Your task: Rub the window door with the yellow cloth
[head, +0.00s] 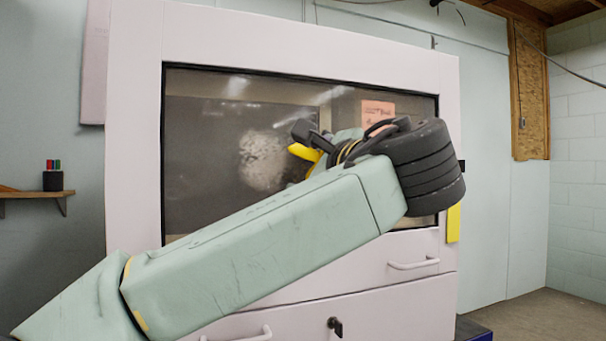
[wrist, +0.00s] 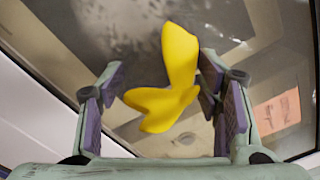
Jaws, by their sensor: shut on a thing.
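The window door (head: 205,195) is a dark glass pane set in the front of a large pale cabinet. A whitish smudge (head: 262,165) marks the left-middle of the glass; a whitish patch also shows at the top of the wrist view (wrist: 108,28). The yellow cloth (head: 304,153) is in front of the glass, just right of the smudge. In the wrist view the folded cloth (wrist: 178,60) sits between the fingers of my gripper (wrist: 160,84), which is shut on it. I cannot tell whether the cloth touches the glass. My arm hides the lower right of the pane.
An orange note (head: 377,108) is at the pane's upper right. Below are drawers with handles (head: 413,264) and a key (head: 335,326). A small shelf with a dark cup (head: 53,181) is on the left wall. Open floor (head: 540,318) lies at right.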

